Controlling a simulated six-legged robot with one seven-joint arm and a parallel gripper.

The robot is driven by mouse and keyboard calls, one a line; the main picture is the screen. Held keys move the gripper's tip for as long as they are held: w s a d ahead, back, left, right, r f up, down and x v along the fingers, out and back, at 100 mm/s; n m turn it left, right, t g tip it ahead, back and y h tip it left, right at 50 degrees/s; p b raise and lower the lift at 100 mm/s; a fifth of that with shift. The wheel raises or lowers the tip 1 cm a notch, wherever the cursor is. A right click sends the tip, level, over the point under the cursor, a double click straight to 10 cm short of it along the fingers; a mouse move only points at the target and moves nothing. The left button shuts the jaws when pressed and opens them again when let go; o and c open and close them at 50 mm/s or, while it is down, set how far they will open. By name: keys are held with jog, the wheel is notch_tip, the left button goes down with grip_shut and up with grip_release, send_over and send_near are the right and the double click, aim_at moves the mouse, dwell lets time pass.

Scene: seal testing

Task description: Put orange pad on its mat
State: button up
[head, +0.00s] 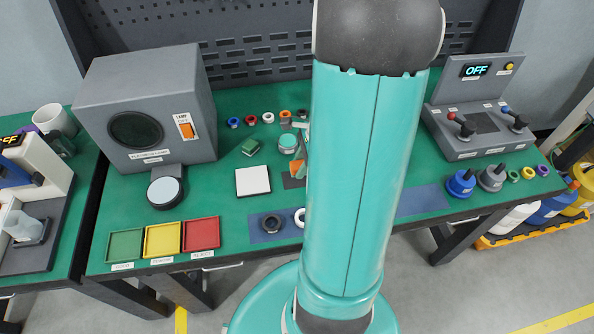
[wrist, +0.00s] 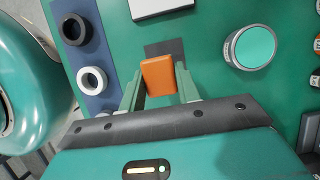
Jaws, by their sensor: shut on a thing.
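The orange pad (wrist: 160,76) is held between the two fingers of my gripper (wrist: 160,88) in the wrist view. In the head view a small part of the orange pad (head: 291,179) shows at the left edge of my arm. A dark grey mat (wrist: 165,48) lies on the green bench top just beyond the pad, partly covered by it in the wrist view. The mat (head: 292,183) also shows in the head view, partly hidden by my arm. I cannot tell whether the pad touches the mat.
A white square block (head: 253,181) lies left of the mat. A round teal-topped piece (wrist: 254,46) stands to the right in the wrist view. A blue strip (wrist: 88,62) holds a black ring (wrist: 75,29) and a white ring (wrist: 91,79). Green, yellow and red trays (head: 201,234) sit at the front left.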

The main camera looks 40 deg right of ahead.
jog(key=shift+w+a+f, duration=0.1)
jog(key=shift+w+f, duration=0.35)
jog(key=shift+f, duration=1.7)
jog(key=shift+f, duration=0.1)
jog(key=o, duration=0.9)
jog(key=shift+o, duration=0.2)
